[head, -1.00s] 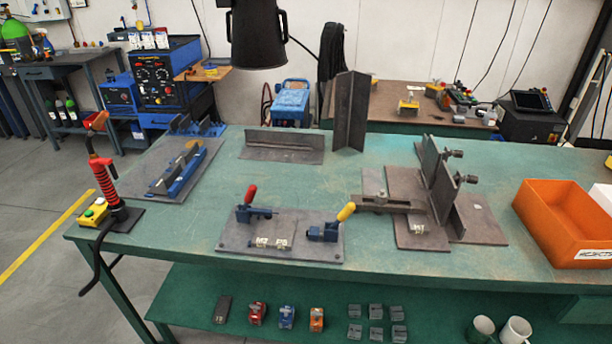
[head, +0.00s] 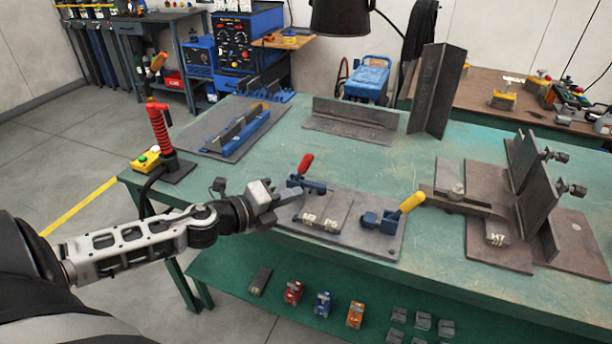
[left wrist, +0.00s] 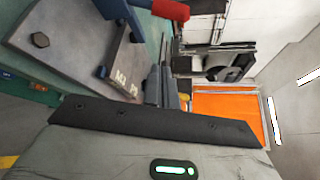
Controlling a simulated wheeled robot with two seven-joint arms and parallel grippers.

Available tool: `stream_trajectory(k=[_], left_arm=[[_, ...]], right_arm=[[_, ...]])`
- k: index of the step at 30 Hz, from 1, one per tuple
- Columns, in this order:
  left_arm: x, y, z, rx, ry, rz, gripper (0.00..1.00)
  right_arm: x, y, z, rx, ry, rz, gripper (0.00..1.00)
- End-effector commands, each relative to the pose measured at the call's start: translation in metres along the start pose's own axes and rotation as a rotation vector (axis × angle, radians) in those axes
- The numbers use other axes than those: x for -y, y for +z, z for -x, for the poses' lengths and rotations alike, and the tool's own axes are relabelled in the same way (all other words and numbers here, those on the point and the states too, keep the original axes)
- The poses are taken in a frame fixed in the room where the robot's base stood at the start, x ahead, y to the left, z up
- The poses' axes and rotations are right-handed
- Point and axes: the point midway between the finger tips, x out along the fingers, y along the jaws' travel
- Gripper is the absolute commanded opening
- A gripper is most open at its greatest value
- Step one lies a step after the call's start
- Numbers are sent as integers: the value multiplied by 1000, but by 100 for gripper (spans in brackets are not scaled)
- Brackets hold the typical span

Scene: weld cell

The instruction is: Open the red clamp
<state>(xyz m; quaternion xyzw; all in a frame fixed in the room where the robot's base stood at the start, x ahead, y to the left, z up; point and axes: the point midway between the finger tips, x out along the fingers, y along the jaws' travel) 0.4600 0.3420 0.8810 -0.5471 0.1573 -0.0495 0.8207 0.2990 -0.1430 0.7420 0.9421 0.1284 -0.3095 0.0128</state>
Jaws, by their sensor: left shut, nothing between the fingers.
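The red clamp has a red handle (head: 305,164) that stands up and leans a little right, on a blue body (head: 308,185) at the left end of a grey fixture plate (head: 345,238). My left gripper (head: 292,197) is shut and empty, its fingertips just left of the clamp body; I cannot tell whether they touch it. The left wrist view shows the red handle (left wrist: 171,10) at the top, the blue body (left wrist: 116,12) and the shut fingers (left wrist: 166,88) below them. My right gripper is not in view.
A yellow-handled clamp (head: 392,214) sits at the plate's right end, with marked blocks (head: 325,212) between the clamps. A red torch (head: 160,130) stands at the table's left. Angled steel parts (head: 530,195) stand on the right. A lamp (head: 342,15) hangs above.

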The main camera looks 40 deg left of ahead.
Motion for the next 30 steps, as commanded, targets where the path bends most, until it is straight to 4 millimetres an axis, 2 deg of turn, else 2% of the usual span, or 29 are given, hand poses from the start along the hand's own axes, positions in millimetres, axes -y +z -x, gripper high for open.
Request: stream_trajectory(k=[17,24,30], left_arm=[[2,2,-88,4,-1,5,0],[-1,31,-74,3,3,5,0],[-1,38,-71,2,2,5,0]], right_arm=[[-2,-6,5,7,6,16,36],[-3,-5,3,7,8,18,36],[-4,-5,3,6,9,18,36]])
